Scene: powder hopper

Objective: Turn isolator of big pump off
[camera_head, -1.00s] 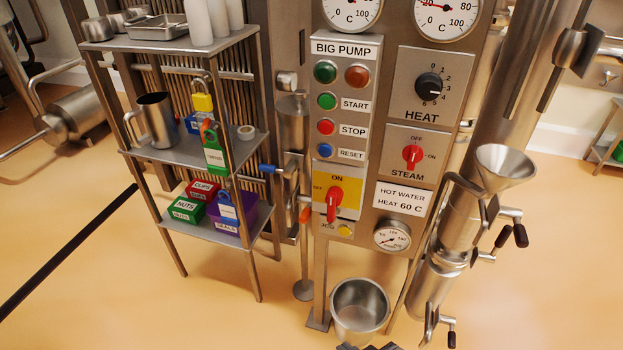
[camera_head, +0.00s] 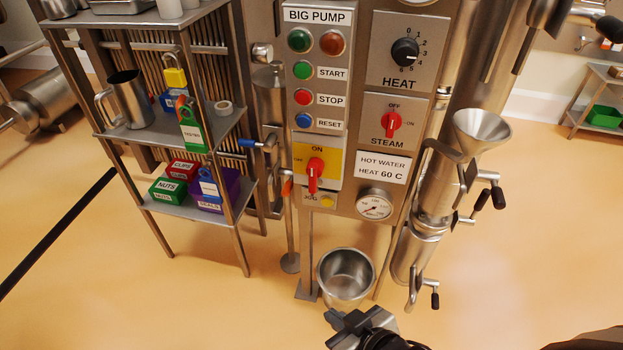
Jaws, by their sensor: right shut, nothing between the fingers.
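The big pump isolator is a red rotary handle (camera_head: 315,174) on a yellow plate (camera_head: 330,157), low on the panel marked BIG PUMP (camera_head: 317,16). ON is printed above the handle and OFF to its left. The handle stands roughly upright, in line with ON, its long grip hanging down. My right gripper (camera_head: 346,321) is at the bottom centre, in front of and below the panel, well apart from the handle. It is shut and empty. My left gripper is not in view.
A steel pot (camera_head: 346,277) stands on the floor below the panel. A shelf rack (camera_head: 190,130) with jug, padlocks and boxes is at left. A blue-handled valve (camera_head: 255,143) is between rack and panel. A funnel (camera_head: 482,131) on steel pipework is at right. A red STEAM switch (camera_head: 391,123) is nearby.

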